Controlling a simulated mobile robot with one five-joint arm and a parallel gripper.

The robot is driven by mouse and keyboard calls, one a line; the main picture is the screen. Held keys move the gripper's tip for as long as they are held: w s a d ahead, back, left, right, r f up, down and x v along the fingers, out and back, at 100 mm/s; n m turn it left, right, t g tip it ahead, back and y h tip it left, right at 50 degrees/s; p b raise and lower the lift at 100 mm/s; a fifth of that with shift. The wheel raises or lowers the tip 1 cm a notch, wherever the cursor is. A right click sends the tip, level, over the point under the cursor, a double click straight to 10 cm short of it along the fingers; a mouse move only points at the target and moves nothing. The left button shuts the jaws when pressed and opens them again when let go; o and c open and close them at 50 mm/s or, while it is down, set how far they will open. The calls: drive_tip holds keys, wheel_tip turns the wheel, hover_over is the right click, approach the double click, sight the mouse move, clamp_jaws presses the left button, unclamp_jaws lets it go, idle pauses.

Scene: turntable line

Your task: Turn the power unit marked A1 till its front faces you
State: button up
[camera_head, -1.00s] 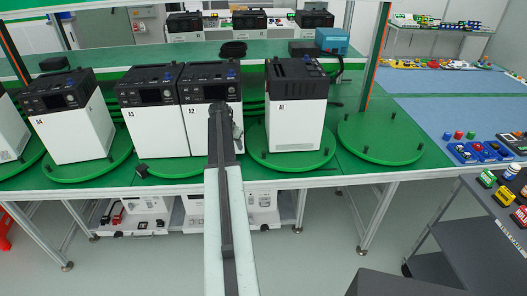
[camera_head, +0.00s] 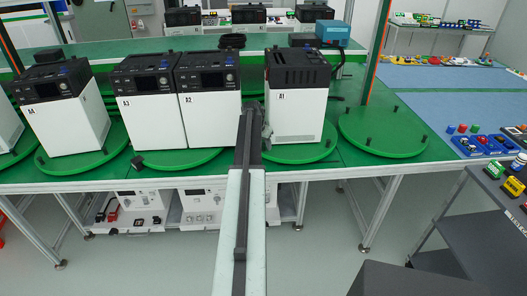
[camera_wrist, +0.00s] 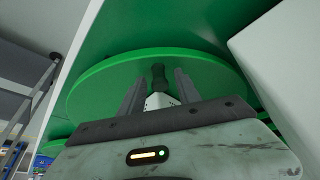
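Power unit A1 (camera_head: 297,112) stands upright on a green turntable (camera_head: 312,153). It is a white box with a black slotted top; the side towards me carries the A1 label and shows no screen. My gripper (camera_wrist: 160,76) is at the left front of this turntable, its tip partly hidden behind my arm in the head view. In the wrist view its two grey fingers are apart, with a dark peg (camera_wrist: 158,72) on a green disc (camera_wrist: 95,88) between them. I cannot tell whether they touch the peg.
Units A2 (camera_head: 208,116), A3 (camera_head: 152,122) and A4 (camera_head: 68,125) stand to the left, A2 close beside my arm. An empty turntable (camera_head: 383,137) with pegs is on the right. A grey trolley (camera_head: 470,225) stands at the front right.

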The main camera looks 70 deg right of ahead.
clamp_jaws()
idle(1.4)
